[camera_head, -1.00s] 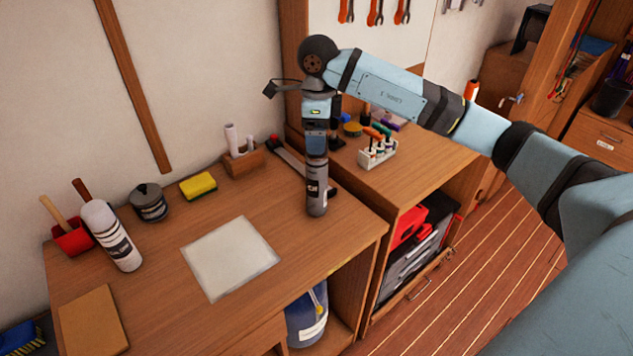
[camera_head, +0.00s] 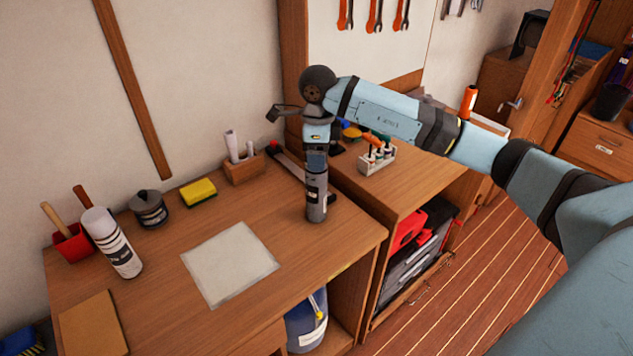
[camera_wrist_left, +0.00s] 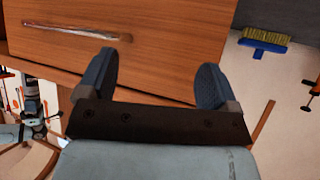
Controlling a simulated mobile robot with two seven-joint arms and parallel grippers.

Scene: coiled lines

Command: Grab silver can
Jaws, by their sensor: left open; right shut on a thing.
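A silver-grey can (camera_head: 316,197) with a dark label stands upright at the right part of the wooden workbench (camera_head: 160,307). My right gripper (camera_head: 316,166) points straight down over it and is shut on its upper part. I cannot tell whether the can's base touches the bench. My left gripper (camera_wrist_left: 155,85) is open and empty in the left wrist view, and it is out of the head view.
A pale square sheet (camera_head: 229,263) lies left of the can. A white-and-grey spray can (camera_head: 111,243), dark pot (camera_head: 149,209), yellow sponge (camera_head: 198,192) and wooden holder (camera_head: 243,167) line the back. A white rack (camera_head: 376,161) stands on the right-hand bench.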

